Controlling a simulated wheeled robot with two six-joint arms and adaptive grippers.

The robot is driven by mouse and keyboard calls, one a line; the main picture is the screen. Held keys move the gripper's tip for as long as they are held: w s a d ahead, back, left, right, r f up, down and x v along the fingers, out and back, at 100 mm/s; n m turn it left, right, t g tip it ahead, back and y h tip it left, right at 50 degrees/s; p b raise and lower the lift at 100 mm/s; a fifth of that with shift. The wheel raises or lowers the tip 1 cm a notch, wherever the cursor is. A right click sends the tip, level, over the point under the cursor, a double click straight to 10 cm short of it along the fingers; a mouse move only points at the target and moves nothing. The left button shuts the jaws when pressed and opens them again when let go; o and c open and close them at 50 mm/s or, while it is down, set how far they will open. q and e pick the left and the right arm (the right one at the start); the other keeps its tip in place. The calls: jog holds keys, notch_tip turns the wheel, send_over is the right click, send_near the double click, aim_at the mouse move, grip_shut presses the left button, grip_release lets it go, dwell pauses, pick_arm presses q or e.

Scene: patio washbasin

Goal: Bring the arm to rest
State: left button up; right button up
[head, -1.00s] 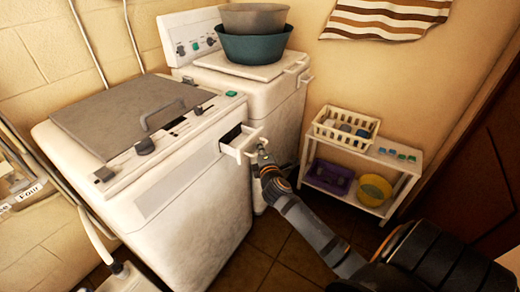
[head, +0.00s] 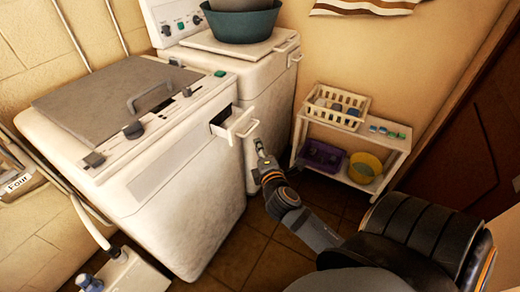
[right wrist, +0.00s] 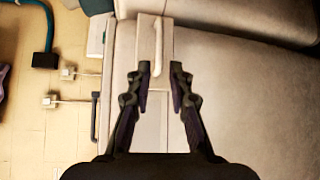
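The white washing machine (head: 180,190) with a grey lid stands at the left of the head view. Its small white drawer (head: 236,124) is pulled out at the top of the front, with a dark opening behind it. My right gripper (head: 261,150) is just below and right of the drawer's handle, apart from it. The drawer's pale handle (right wrist: 157,48) is ahead of the fingertips. My left gripper is not in view.
A second white machine (head: 266,92) with a teal basin (head: 240,25) stands behind. A low white shelf (head: 347,133) on the right holds a white basket (head: 341,107), a purple tray (head: 321,156) and a yellow bowl (head: 364,167). Tiled floor (head: 236,262) is clear between.

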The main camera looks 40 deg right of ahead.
jog(key=shift+s+a, duration=0.1)
jog(key=shift+s, duration=0.15)
dwell(0.3)
jog(key=s+f+m+g+y+p, duration=0.1)
jog(key=s+f+m+g+y, duration=0.2)
jog(key=f, duration=1.3)
jog(key=s+f+m+g+p, duration=0.2)
jog(key=s+f+g, duration=0.2)
jog(key=f, duration=1.2)
jog(key=s+a+f+m+g+y, duration=0.1)
jog(key=s+f+m+g, duration=0.1)
jog(key=s+f, duration=0.4)
jog(key=s+a+f+m+g+p, duration=0.1)
jog(key=s+f+m, duration=0.3)
jog(key=s, duration=0.9)
jog(key=s+a+f+m+g+y, duration=0.1)
jog(key=s+a+f+m+g, duration=0.2)
jog(key=s+f, duration=0.6)
jog(key=shift+s+f+m+g+y+p, duration=0.3)
jog(key=shift+s+m+g+p, duration=0.15)
jog(key=shift+s, duration=0.4)
